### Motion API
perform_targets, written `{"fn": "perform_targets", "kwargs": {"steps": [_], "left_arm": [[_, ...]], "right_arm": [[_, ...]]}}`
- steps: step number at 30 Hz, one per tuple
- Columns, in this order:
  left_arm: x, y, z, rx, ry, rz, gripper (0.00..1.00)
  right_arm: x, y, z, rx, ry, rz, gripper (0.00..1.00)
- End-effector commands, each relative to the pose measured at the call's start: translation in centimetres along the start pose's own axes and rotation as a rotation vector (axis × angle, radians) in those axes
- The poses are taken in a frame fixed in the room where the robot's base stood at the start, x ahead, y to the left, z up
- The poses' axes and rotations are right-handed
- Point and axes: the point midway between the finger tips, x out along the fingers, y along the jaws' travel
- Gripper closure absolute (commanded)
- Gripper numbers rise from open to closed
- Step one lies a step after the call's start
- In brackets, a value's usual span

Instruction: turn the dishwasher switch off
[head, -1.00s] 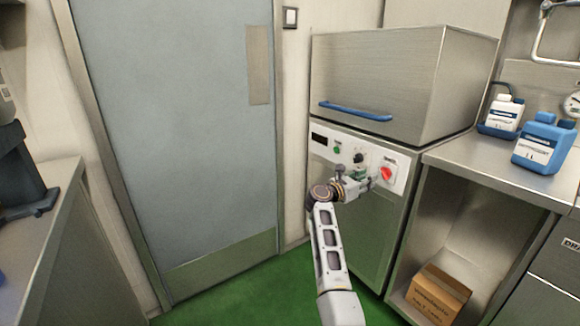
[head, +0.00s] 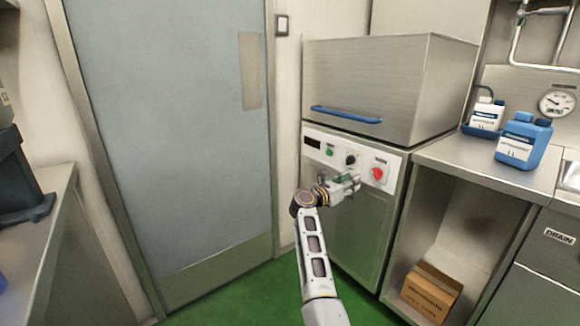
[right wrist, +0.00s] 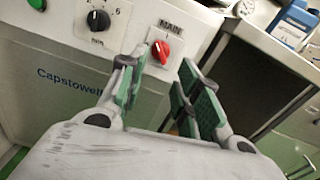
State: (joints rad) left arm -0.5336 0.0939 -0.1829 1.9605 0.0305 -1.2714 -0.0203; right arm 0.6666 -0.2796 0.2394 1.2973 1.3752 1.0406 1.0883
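The dishwasher's red MAIN switch (head: 377,173) is a rotary knob at the right of the white control panel. In the right wrist view the red knob (right wrist: 161,52) sits on a pale plate under the MAIN label, its handle slightly tilted. My right gripper (head: 356,184) is in front of the panel, just left of and below the knob in the head view. In the right wrist view the gripper (right wrist: 160,88) is open, with its green-padded fingers apart and nothing between them. The knob lies beyond the fingertips, apart from them. My left gripper is not in view.
A black knob (head: 350,159) and a green button (head: 329,151) share the panel. The blue hood handle (head: 345,114) is above. A counter with a blue bottle (head: 522,142) stands at right, with a cardboard box (head: 432,292) below. A grey door (head: 170,140) is at left.

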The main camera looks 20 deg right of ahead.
Motion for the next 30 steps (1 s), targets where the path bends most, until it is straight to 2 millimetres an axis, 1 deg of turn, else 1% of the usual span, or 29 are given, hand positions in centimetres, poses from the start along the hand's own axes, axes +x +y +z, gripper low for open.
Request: {"fn": "perform_targets", "kwargs": {"steps": [16, 30], "left_arm": [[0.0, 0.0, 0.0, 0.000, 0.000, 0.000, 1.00], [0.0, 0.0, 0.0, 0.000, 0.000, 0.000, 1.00]], "right_arm": [[-0.6, 4.1, 2.7, -0.192, -0.139, 0.175, 0.67], [-2.0, 7.4, 5.5, -0.368, -0.317, 0.290, 0.67]]}}
